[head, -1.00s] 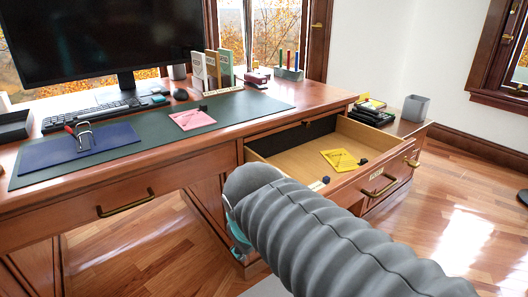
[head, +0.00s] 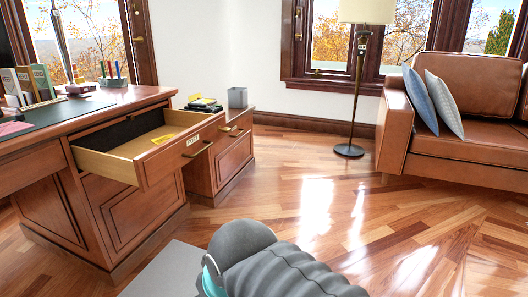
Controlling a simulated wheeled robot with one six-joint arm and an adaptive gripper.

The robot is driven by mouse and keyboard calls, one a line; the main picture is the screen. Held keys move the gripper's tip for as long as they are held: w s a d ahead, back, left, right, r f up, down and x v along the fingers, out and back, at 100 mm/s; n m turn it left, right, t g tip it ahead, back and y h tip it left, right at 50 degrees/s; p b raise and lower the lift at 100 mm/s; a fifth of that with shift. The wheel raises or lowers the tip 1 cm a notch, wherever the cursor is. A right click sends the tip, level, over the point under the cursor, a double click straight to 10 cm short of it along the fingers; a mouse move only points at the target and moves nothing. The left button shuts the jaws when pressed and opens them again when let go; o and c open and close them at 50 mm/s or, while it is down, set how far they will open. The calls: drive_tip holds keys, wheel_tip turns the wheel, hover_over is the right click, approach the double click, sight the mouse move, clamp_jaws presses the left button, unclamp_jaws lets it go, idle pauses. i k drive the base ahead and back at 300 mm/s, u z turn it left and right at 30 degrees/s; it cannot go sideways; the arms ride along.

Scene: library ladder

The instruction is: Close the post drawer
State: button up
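The post drawer (head: 168,161) is pulled well out of the wooden desk at the left in the head view. It has a small label (head: 193,139) and a brass handle (head: 199,149) on its front. A yellow paper (head: 163,139) lies inside it. My grey-sleeved arm shows at the bottom middle, apart from the drawer. The end of my gripper is not visible, so its fingers cannot be judged.
A floor lamp (head: 350,150) and a brown leather sofa (head: 455,155) stand to the right. The wooden floor between is clear.

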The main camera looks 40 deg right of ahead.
sight(140, 163)
drive_tip(key=u, duration=0.5)
drive_tip(key=i, duration=0.85)
drive_tip(key=z, duration=0.8)
drive_tip(key=i, duration=0.6)
drive_tip(key=z, duration=0.6)
drive_tip(key=k, duration=0.5)
drive_tip(key=z, duration=1.15)
drive_tip(key=i, duration=0.4)
drive_tip(key=u, duration=1.3)
